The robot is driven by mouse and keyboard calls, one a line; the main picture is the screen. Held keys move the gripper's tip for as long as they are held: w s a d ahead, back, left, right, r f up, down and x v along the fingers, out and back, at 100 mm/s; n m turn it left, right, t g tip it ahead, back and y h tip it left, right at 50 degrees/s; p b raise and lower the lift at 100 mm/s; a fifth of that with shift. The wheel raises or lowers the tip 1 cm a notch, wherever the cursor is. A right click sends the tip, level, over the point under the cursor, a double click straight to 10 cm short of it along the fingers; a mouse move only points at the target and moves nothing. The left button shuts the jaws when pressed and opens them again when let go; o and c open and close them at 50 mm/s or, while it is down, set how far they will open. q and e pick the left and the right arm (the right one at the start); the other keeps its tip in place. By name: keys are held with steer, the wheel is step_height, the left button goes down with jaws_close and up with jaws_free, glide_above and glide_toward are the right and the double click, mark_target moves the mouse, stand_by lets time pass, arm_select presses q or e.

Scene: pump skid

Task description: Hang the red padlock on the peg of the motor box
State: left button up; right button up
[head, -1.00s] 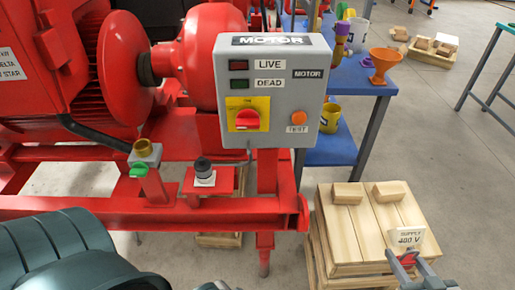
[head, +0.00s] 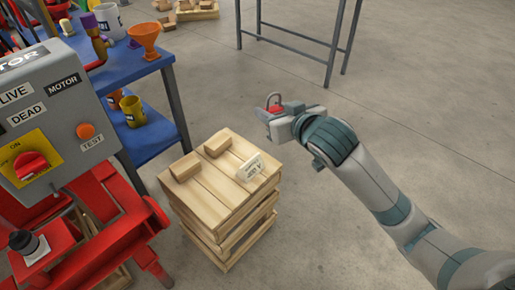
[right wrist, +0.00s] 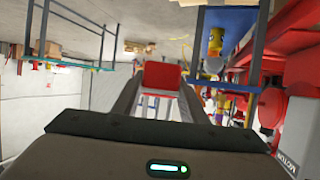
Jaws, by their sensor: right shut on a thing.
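My right gripper (head: 272,108) is shut on the red padlock (head: 274,101), held in the air beyond and to the right of the wooden crate stack. The padlock's metal shackle points up in the head view. In the right wrist view the red body of the padlock (right wrist: 161,76) sits between the two fingers. The grey motor box (head: 55,110) stands at the left edge of the head view, cut off, with a red knob and an orange test button. I cannot make out its peg. The padlock is well apart from the box. My left gripper is not in view.
A wooden crate stack (head: 215,205) with blocks and a white supply tag (head: 249,168) stands between the box and my right arm. A blue shelf (head: 150,68) holds cups and an orange funnel (head: 145,38). A table frame stands behind. Floor on the right is clear.

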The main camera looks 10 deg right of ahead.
steer(key=d+r+m+h, duration=0.2)
steer(key=d+r+h, duration=0.1)
steer(key=r, duration=0.5)
steer(key=shift+s+d+r+m, duration=0.4)
steer(key=shift+s+d, duration=0.05)
steer(key=shift+d, duration=0.15)
